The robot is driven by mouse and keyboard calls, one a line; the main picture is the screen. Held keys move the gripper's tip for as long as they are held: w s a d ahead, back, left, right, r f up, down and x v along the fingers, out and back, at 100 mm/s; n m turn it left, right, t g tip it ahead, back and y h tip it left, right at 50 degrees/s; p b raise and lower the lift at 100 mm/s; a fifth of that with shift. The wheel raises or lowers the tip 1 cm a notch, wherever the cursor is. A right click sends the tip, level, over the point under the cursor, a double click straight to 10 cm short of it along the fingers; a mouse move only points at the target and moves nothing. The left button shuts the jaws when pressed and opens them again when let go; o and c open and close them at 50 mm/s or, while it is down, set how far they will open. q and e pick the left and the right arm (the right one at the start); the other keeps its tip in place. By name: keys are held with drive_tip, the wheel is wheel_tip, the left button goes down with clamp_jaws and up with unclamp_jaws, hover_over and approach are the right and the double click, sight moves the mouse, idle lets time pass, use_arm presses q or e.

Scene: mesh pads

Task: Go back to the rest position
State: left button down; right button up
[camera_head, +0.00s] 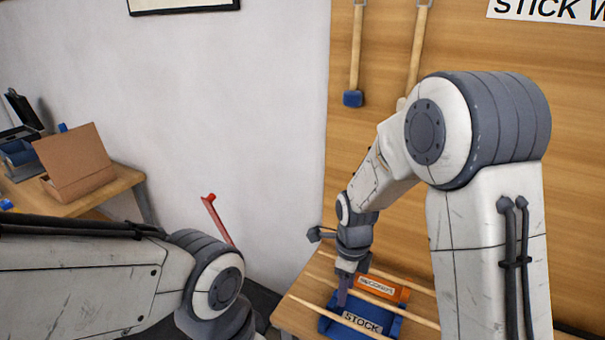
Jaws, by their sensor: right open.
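My right arm stands at the right and reaches down to the left. My right gripper (347,284) is at its end, above a blue tray labelled STOCK (362,323). Its jaws are open, and I see nothing clearly held between them. My left arm comes in from the left and bends downward near the bottom middle. The left gripper is out of view below the frame edge.
An orange labelled bin (381,288) sits behind the blue tray on a wooden table (299,312). Light wooden sticks (350,320) lie across them. A cardboard box (75,165) stands on a side table at left. A red bar (216,219) leans near the wall.

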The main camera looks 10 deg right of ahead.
drive_tip(key=s+a+r+n, duration=0.3)
drive_tip(key=s+n, duration=0.4)
drive_tip(key=n, duration=0.3)
drive_tip(key=s+a+r+n, duration=0.3)
drive_tip(key=s+n, duration=0.4)
drive_tip(key=n, duration=0.4)
drive_tip(key=s+a+r+n+y, duration=0.1)
drive_tip(key=s+a+r+n, duration=0.2)
drive_tip(key=s+n, duration=0.4)
drive_tip(key=shift+s+a+r+n, duration=0.25)
drive_tip(key=shift+r+n, duration=0.6)
drive_tip(key=shift+n, duration=1.15)
drive_tip(key=shift+w+a, duration=0.1)
